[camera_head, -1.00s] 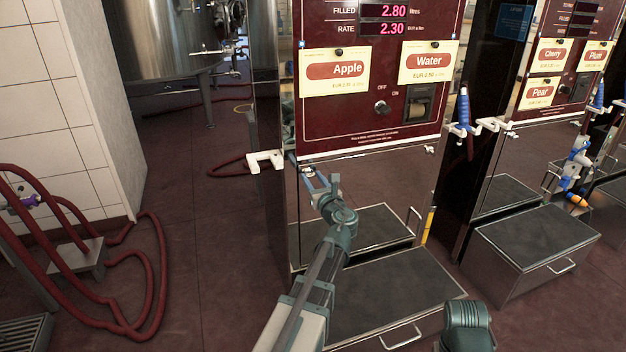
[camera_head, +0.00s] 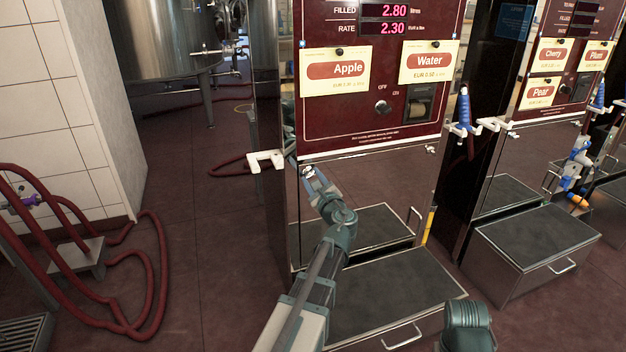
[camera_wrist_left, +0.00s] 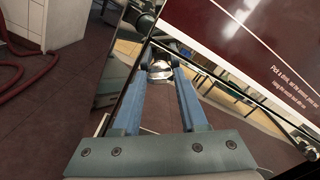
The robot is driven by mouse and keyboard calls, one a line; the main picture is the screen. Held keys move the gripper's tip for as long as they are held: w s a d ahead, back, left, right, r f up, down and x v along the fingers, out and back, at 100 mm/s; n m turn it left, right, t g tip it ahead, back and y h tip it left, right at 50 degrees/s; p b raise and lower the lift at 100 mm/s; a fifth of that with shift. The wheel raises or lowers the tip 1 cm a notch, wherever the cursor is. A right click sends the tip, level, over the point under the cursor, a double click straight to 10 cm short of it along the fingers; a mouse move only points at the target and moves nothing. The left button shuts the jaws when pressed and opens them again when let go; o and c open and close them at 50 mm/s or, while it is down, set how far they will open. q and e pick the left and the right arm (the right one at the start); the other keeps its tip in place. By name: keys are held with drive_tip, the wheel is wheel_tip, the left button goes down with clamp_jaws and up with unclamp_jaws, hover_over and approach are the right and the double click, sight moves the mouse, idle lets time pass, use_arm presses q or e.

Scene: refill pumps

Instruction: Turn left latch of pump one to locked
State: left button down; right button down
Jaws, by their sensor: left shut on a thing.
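Pump one is the dark red and steel cabinet (camera_head: 372,95) with Apple and Water cards. Its left latch (camera_head: 308,171) is a small metal piece at the left end of the seam below the red panel. In the left wrist view the latch (camera_wrist_left: 160,70) lies between the far ends of my two blue fingers. My left gripper (camera_head: 311,175) is shut on this latch. The fingers partly cover it, so I cannot tell its exact turn. The right latch (camera_head: 430,150) sits at the other end of the seam. My right gripper is out of view.
A white holder (camera_head: 266,161) juts from the cabinet's left side, close to my left gripper. A step box (camera_head: 395,300) stands below. A second pump (camera_head: 545,110) is to the right. Red hoses (camera_head: 150,290) lie on the floor at left.

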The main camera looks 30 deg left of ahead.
use_arm(q)
drive_tip(key=n, duration=0.5)
drive_tip(key=shift+f+n, duration=0.1)
drive_tip(key=shift+n, duration=0.2)
drive_tip(key=n, duration=0.5)
drive_tip(key=shift+s+f, duration=0.1)
drive_tip(key=shift+n, duration=0.4)
drive_tip(key=shift+c, duration=2.2)
unclamp_jaws()
drive_tip(key=v, duration=1.3)
drive_tip(key=shift+s+d, duration=0.25)
